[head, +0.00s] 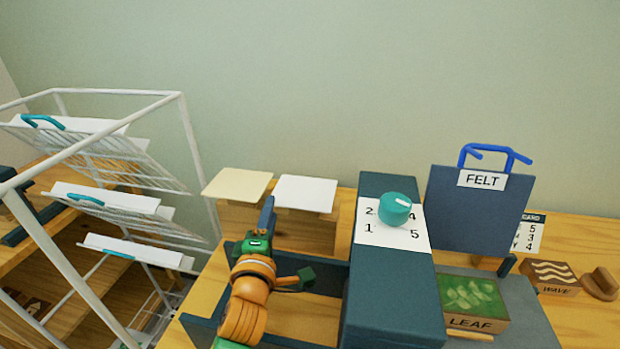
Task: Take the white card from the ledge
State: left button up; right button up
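The white card (308,192) lies flat on top of a wooden ledge (306,222), with its front edge overhanging. A cream card (238,184) lies to its left at about the same height. My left gripper (267,212) comes up from the bottom of the head view on an orange and green arm. Its narrow dark blue tip shows in front of the gap between the two cards, left of the white card and apart from it as far as I can see. The gap between its fingers is hidden. My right gripper is out of view.
Right of the ledge stands a dark teal box (385,285) with a number dial and teal knob (395,208). Beyond are a FELT board (475,215), a LEAF box (472,300) and a WAVE block (550,276). A white wire drying rack (120,190) stands at left.

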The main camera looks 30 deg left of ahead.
aim_at(273, 193)
pick_arm(q)
jog(key=w+a+p, duration=0.1)
jog(key=w+a+r+p, duration=0.1)
jog(key=w, duration=0.1)
jog(key=shift+w+r, duration=0.2)
jog(key=shift+w, duration=0.05)
jog(key=shift+w+a+f, duration=0.25)
jog(key=shift+w, duration=0.3)
jog(key=shift+w+a+f, duration=0.2)
jog(key=shift+w, duration=0.3)
jog(key=shift+s+r, duration=0.1)
jog(key=c, duration=0.3)
jog(key=shift+d, duration=0.1)
grip_shut()
